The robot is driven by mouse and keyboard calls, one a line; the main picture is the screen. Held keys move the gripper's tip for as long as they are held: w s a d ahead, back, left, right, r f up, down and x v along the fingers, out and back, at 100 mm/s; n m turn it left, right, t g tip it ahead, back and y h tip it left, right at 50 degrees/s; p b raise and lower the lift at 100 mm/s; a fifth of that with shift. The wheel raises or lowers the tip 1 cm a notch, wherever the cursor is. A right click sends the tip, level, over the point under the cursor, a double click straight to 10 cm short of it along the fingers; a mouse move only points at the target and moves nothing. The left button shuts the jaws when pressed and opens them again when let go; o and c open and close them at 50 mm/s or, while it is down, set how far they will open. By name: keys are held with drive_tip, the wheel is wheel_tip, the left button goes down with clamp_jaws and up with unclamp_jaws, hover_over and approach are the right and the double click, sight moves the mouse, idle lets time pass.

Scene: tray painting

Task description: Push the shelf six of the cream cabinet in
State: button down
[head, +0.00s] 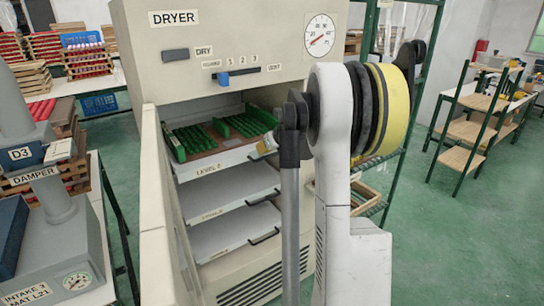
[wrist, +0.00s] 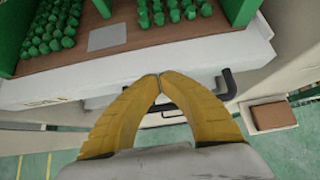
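The cream cabinet (head: 225,35) is labelled DRYER and its front is open. Its top visible shelf (head: 222,162) sticks out and carries a brown tray of green parts. The shelf's label starts with LEVEL, but I cannot read its number for sure. This shelf's white front edge (wrist: 60,93) crosses the wrist view. My gripper (wrist: 158,80) has its yellow fingertips together at that front edge, with nothing visible between them. I cannot tell whether they touch it. A black handle (wrist: 229,84) shows right of the fingers.
Two more shelves, a middle one (head: 227,194) and a lower one (head: 235,234), sit below with black handles. The open cabinet door (head: 157,215) stands at the left. A green rack (head: 418,85) stands right of the cabinet. Green floor is free at the right.

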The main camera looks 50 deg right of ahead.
drive_tip(key=shift+w+d, duration=0.2)
drive_tip(key=shift+w, duration=0.55)
drive_tip(key=shift+w+d, duration=0.15)
drive_tip(key=shift+w, duration=0.55)
drive_tip(key=shift+w+d, duration=0.2)
drive_tip(key=shift+w, duration=0.55)
